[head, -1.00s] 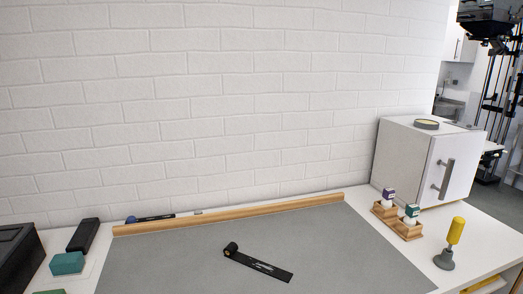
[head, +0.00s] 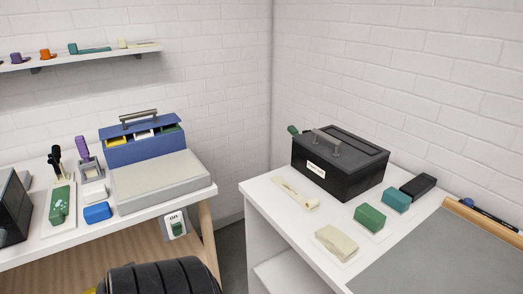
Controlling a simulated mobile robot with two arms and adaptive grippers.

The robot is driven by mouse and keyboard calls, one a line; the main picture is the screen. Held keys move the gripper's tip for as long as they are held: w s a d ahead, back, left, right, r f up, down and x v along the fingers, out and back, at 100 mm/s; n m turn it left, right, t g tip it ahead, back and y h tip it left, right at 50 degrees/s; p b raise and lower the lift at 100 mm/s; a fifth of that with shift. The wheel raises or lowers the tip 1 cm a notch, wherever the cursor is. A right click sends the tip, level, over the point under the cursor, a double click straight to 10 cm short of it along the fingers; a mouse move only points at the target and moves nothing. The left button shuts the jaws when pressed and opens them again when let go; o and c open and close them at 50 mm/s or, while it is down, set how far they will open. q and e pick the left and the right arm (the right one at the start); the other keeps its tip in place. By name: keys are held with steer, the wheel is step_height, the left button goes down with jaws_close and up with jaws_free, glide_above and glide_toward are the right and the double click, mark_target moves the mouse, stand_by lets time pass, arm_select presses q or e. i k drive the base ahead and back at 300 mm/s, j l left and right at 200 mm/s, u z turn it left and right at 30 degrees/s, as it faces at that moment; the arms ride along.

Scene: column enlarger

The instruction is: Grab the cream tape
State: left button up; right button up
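A cream strip-like piece (head: 295,193) lies flat on the white right-hand table, left of the black box; it looks like a tape with its end pulled out. Another small cream piece with a flat strip (head: 137,44) sits at the right end of the wall shelf and also looks like a tape. I cannot tell for certain which is the cream tape. A thick cream block (head: 336,243) lies nearer the table's front edge. Neither of my grippers is in view.
The black lidded box (head: 340,163) stands behind the cream strip. Green (head: 370,218) and teal (head: 396,200) blocks lie to its right, beside a grey mat (head: 450,255). A blue case (head: 145,145) stands on the left table. A gap separates the two tables.

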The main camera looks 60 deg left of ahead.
mark_target(311, 204)
steer(key=u, duration=1.65)
steer(key=i+j+z, duration=0.15)
steer(key=j+z, duration=0.3)
steer(key=j, duration=0.3)
steer(key=j+z, duration=0.45)
steer(key=j, duration=0.3)
steer(key=i, duration=0.05)
